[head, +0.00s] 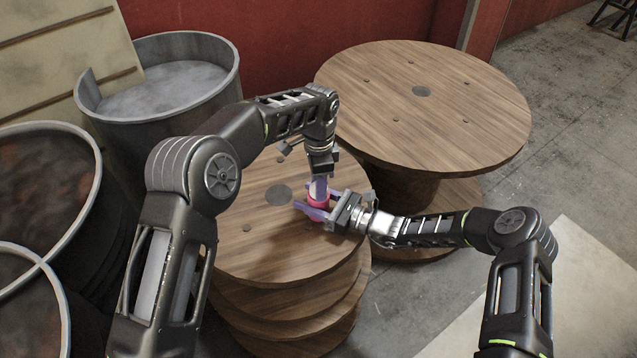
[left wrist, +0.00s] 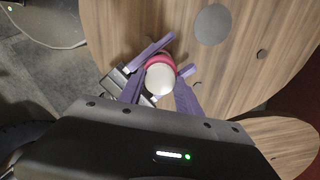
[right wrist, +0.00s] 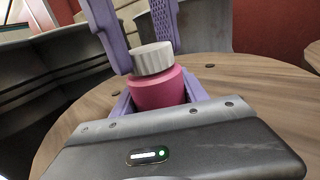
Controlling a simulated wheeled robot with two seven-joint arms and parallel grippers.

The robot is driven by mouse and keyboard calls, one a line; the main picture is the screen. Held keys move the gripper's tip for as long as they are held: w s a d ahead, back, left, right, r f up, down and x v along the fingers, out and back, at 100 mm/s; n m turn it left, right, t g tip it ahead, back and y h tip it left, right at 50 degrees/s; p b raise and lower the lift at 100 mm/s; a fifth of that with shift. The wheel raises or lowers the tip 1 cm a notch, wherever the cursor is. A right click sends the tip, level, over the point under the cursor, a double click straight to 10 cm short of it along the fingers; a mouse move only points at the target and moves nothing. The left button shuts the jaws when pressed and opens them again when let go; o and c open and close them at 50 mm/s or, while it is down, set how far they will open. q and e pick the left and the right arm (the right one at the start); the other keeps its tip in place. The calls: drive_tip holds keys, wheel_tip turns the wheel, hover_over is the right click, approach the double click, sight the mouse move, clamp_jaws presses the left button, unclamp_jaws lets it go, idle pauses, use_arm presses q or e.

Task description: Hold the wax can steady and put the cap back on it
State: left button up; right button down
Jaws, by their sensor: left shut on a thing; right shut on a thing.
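The wax can (head: 318,200) is a small pink can standing upright on the near wooden spool; it also shows in the right wrist view (right wrist: 158,92). The pale ribbed cap (right wrist: 153,58) sits at the top of the can with no clear gap between them. It shows as a white disc in the left wrist view (left wrist: 159,79). My left gripper (head: 319,186) points down from above, its purple fingers shut on the cap. My right gripper (head: 314,208) comes in level from the right, shut around the can's body. Fingers partly hide both in the head view.
The near spool top (head: 260,250) is otherwise bare. A larger spool (head: 440,100) stands behind on the right. Grey metal drums (head: 160,85) stand on the left, near a red wall (head: 270,30). Concrete floor is open at the right.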

use_arm(q)
drive_tip(key=m, duration=0.5)
drive_tip(key=shift+m, duration=0.3)
drive_tip(key=m, duration=1.3)
drive_tip(key=shift+m, duration=0.3)
drive_tip(key=m, duration=0.6)
drive_tip(key=shift+m, duration=0.3)
drive_tip(key=o, duration=1.3)
